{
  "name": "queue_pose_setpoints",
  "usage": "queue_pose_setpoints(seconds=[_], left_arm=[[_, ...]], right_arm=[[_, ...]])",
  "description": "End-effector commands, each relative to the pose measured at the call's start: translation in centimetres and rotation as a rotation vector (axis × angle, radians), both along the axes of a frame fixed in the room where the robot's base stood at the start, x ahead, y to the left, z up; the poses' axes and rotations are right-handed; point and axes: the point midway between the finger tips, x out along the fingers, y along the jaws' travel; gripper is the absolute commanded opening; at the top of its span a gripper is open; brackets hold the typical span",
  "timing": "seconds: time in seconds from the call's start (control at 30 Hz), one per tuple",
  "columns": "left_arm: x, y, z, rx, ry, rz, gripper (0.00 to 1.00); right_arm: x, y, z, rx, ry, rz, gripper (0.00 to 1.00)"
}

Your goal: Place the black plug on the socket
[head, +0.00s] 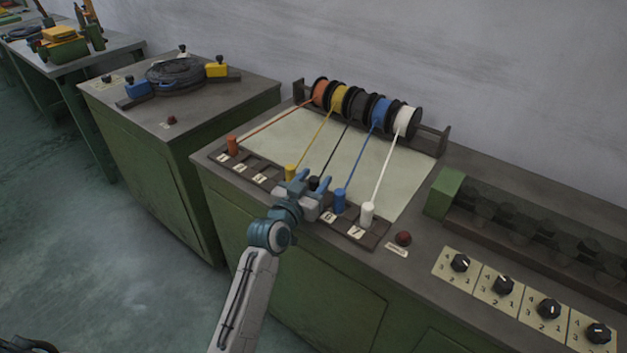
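The black plug (313,184) is in the middle of a row of colored plugs at the front of the bench. Its black cord runs up to a black spool (360,104). My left gripper (313,180) reaches in from below, with one blue finger on each side of the black plug. The plug about fills the gap, but I cannot tell whether the fingers touch it. The gripper hides the plug's lower part and the tray below it. The socket strip (262,178) has several dark labeled squares along the bench's front edge. My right gripper is not in view.
An orange plug (233,145) and a yellow plug (291,173) stand left of the gripper. A blue plug (339,201) stands close on its right, then a white plug (367,214). A red button (403,238) and several black knobs (503,285) are further right.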

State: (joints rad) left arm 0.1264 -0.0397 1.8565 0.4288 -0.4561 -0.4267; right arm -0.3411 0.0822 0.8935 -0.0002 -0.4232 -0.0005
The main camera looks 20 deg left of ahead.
Motion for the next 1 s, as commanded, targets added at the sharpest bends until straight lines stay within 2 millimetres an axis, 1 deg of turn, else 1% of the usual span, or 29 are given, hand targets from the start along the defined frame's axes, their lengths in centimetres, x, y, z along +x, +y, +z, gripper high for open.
queue_pose_setpoints(seconds=[0.17, 0.3, 0.33, 0.4, 0.5, 0.7, 0.83, 1.0], left_arm=[[0.0, 0.0, 0.0, 0.000, 0.000, 0.000, 0.46], [0.0, 0.0, 0.4, 0.000, 0.000, 0.000, 0.46], [-0.5, 0.1, 0.2, 0.001, 0.001, 0.000, 0.46], [-1.8, 0.4, 0.0, 0.002, 0.002, 0.000, 0.46], [-4.0, 0.8, 0.0, 0.002, 0.002, 0.000, 0.46], [-8.3, 1.6, 0.0, 0.003, 0.001, 0.000, 0.46], [-10.3, 2.0, 0.1, 0.002, 0.002, 0.000, 0.46], [-11.6, 2.2, 0.2, 0.000, 0.001, 0.000, 0.46]], right_arm=[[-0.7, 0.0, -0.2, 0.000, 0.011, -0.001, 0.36], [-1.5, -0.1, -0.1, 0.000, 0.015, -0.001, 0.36], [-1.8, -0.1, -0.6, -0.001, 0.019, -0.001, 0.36], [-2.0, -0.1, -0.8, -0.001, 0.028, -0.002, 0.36], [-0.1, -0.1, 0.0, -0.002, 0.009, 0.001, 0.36], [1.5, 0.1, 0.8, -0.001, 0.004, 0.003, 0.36], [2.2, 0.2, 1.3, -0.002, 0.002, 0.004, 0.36], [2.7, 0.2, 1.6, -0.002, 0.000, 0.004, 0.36]])
